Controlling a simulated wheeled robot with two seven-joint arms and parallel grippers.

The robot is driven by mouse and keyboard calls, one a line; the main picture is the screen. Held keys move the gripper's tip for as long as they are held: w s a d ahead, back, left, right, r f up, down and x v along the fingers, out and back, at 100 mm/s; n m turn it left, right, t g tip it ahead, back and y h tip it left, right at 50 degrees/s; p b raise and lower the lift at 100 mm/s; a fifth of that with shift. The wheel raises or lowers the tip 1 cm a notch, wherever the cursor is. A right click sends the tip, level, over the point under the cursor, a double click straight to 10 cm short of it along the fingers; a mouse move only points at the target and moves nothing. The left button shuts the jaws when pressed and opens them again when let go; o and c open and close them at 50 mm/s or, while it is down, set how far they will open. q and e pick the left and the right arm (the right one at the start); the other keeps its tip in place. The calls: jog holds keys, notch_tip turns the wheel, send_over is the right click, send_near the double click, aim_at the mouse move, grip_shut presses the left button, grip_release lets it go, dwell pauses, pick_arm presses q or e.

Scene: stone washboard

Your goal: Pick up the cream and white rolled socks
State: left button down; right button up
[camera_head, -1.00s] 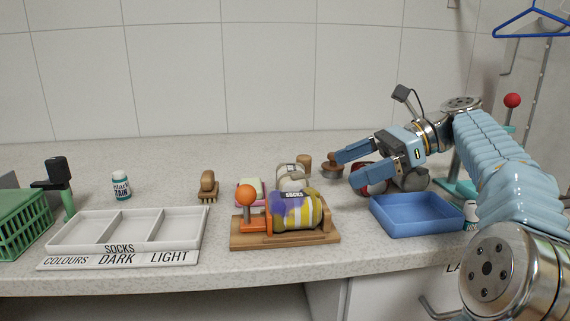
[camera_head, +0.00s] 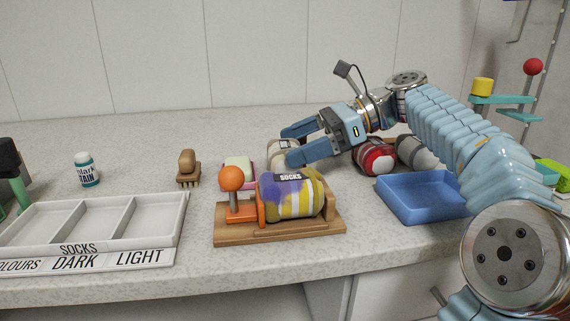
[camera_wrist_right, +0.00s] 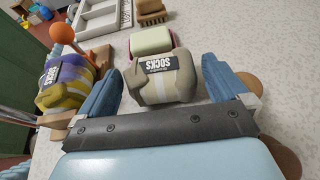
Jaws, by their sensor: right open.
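The cream and white rolled socks (camera_head: 280,152), with a dark SOCKS band, lie on the counter behind the wooden stand, partly hidden by my right gripper. In the right wrist view the roll (camera_wrist_right: 162,86) sits between and just ahead of the two blue fingers. My right gripper (camera_head: 288,146) is open and empty, one finger on each side of the roll in the wrist view (camera_wrist_right: 157,75). Whether a finger touches it I cannot tell. My left gripper is not in view.
A wooden stand (camera_head: 285,233) with an orange-knobbed lever holds yellow, white and purple socks (camera_head: 291,200). A blue tray (camera_head: 424,199), red and white socks (camera_head: 374,158) and grey socks (camera_head: 416,153) stand right; a sorting tray (camera_head: 182,210) left.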

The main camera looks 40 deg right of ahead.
aim_at(272, 154)
jog(key=b+x, duration=0.1)
jog(key=x, duration=0.4)
jog(key=shift+a, duration=0.15)
jog(key=c, duration=0.8)
